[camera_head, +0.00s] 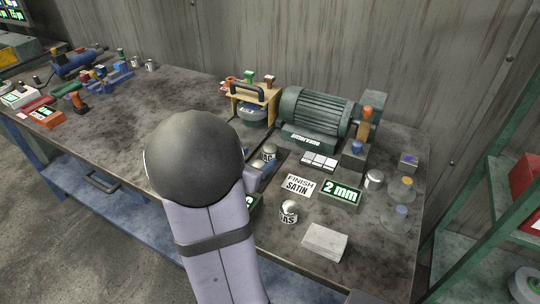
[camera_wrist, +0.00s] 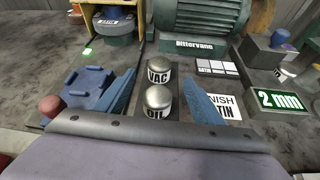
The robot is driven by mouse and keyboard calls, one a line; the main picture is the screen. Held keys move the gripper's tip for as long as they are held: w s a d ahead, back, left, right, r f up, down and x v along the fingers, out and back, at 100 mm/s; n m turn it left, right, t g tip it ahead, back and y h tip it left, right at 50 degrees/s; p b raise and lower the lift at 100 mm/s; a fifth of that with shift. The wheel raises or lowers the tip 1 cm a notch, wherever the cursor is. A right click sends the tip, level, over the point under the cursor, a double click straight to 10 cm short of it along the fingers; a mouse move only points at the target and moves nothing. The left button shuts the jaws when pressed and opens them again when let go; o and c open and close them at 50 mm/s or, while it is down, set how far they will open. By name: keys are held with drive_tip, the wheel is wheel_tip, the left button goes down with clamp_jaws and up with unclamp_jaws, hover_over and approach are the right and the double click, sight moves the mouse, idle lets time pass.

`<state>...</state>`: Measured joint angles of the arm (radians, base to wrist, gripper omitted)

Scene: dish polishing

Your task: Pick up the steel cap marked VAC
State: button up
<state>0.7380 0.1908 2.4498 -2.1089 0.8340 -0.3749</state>
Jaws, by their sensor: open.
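The steel cap marked VAC (camera_wrist: 158,73) is a silver dome with a white label, standing upright on a dark strip. A similar cap marked OIL (camera_wrist: 157,101) stands just nearer to me. My gripper (camera_wrist: 160,76) is open, with one blue finger left of the caps and one right of them. The fingertips lie about level with the VAC cap in the picture; I cannot tell whether they touch it. In the head view, my arm hides much of my gripper (camera_head: 262,174), and a partly hidden cap (camera_head: 269,152) shows just beyond it.
A green motor grinder (camera_head: 318,112) stands behind the caps. A FINISH SATIN card (camera_head: 298,185) and a green 2 mm sign (camera_head: 341,192) lie to the right. Another labelled steel cap (camera_head: 289,210) and a pale block (camera_head: 325,241) stand nearer the front edge.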

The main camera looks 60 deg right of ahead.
sight(267, 152)
drive_tip(key=shift+d+f+n, duration=0.5)
drive_tip(key=shift+d+n, duration=0.05)
drive_tip(key=shift+n, duration=0.25)
drive_tip(key=shift+t, duration=0.3)
drive_tip(key=shift+s+p+x, duration=0.2)
drive_tip(key=shift+p+x, duration=0.65)
drive_tip(key=shift+x, duration=2.8)
drive_tip(key=shift+r, duration=0.1)
drive_tip(key=c, duration=1.3)
